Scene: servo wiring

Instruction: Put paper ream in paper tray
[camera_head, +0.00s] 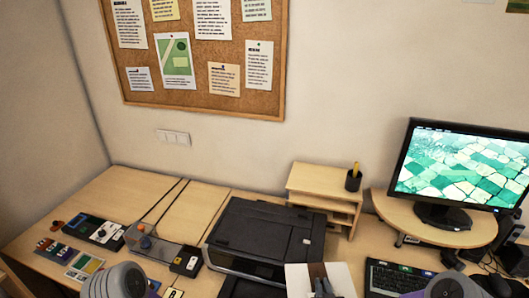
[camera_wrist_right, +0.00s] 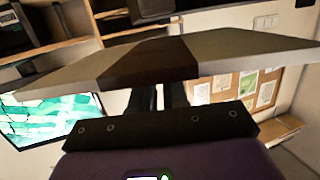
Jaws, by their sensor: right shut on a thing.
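A paper ream, white with a dark brown band across its middle, (camera_head: 341,277) is at the bottom centre of the head view, partly cut off by the lower edge. It also spans the right wrist view (camera_wrist_right: 240,47). My right gripper (camera_head: 322,282) is shut on the ream at the brown band; its dark fingers show in the wrist view (camera_wrist_right: 160,97). The ream is just right of the black printer (camera_head: 265,230). A dark part (camera_head: 245,289) sticks out at the printer's front; I cannot tell whether it is the paper tray. My left gripper is out of view.
A small wooden shelf (camera_head: 318,181) with a pen cup (camera_head: 353,181) stands behind the printer. A monitor (camera_head: 460,167) on a stand and a keyboard (camera_head: 395,277) are at right.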

